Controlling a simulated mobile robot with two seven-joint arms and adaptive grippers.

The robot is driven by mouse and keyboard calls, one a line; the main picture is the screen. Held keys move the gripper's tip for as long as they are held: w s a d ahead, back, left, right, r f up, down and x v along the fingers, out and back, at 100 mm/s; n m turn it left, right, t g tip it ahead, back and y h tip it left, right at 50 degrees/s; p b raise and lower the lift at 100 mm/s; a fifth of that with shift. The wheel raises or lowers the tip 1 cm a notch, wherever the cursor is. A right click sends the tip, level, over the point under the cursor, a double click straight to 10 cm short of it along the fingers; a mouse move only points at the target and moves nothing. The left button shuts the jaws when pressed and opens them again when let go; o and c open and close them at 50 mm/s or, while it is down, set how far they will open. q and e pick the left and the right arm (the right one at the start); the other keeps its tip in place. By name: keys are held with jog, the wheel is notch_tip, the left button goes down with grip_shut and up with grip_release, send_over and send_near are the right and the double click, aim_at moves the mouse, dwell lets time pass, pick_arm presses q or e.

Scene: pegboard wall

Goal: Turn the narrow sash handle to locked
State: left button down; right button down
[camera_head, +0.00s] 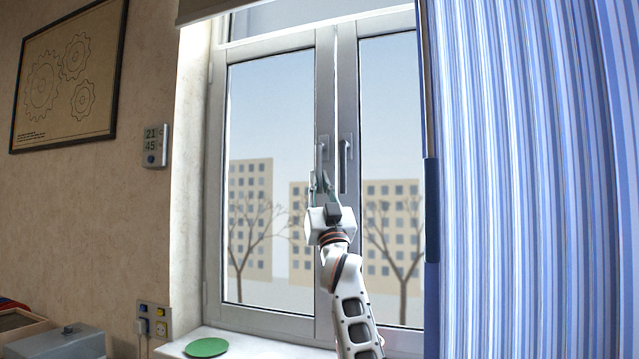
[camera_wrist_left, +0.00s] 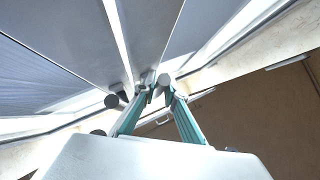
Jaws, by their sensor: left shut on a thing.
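The window has two grey sashes side by side, each with a handle. The left sash's handle (camera_head: 320,157) and the right sash's handle (camera_head: 345,165) both appear to hang down along the middle frame. The curtain hides part of the right sash, so I cannot tell which sash is narrower. My left gripper (camera_head: 319,180) is shut on the lower part of the left sash's handle. In the left wrist view, the gripper's fingers (camera_wrist_left: 160,93) close around that handle (camera_wrist_left: 163,79), and the other handle (camera_wrist_left: 112,101) shows beside them. My right gripper is not in view.
A blue striped curtain (camera_head: 530,180) hangs at the right, close to the right sash. A green disc (camera_head: 206,347) lies on the sill. A thermostat (camera_head: 155,146) and a framed gear picture (camera_head: 70,78) are on the left wall. A grey box (camera_head: 60,343) stands lower left.

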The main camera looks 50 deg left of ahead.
pick_arm(q)
jog(key=c, duration=2.1)
grip_release()
jog(key=shift+d+r, duration=0.1)
jog(key=shift+v, duration=3.75)
